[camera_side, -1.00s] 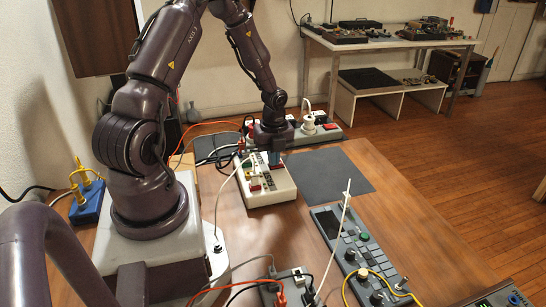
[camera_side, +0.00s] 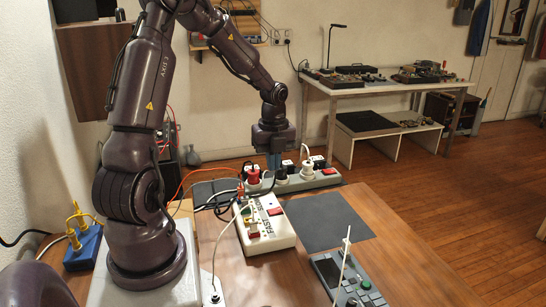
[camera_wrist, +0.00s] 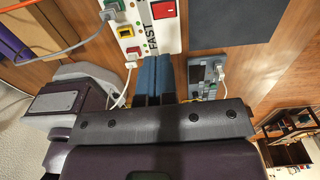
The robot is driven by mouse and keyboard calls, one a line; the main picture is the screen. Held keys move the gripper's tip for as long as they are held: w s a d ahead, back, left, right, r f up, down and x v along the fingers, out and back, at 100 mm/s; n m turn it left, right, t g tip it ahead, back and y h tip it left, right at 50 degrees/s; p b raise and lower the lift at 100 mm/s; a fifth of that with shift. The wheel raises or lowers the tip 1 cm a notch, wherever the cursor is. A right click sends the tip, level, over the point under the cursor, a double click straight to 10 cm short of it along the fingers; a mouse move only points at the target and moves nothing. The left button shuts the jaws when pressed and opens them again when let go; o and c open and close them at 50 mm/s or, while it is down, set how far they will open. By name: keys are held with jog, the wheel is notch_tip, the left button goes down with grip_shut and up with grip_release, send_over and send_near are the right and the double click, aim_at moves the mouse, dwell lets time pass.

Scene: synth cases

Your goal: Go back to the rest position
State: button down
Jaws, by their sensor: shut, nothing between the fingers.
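A grey power strip (camera_side: 325,181) with several plugs stands at the table's back. A dark mat (camera_side: 327,222) lies flat to the right. A grey keypad device (camera_side: 362,285) is in front. A blue box (camera_side: 84,252) with yellow plugs stands left. Cables loop near the white strip.

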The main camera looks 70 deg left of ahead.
jog(key=shift+r, duration=0.75)
jog(key=s+d+r+n+t, duration=0.3)
jog(key=d+r+n, duration=0.5)
jog(key=d, duration=0.3)
jog(key=s+d+r+n+t, duration=0.2)
jog(key=s+d+r+n, duration=0.4)
jog(key=d, duration=0.5)
notch_tip(320, 180, up, 2)
jog(key=n, duration=0.3)
jog(key=shift+d+n+t, duration=0.35)
jog(key=shift+n+t, duration=0.05)
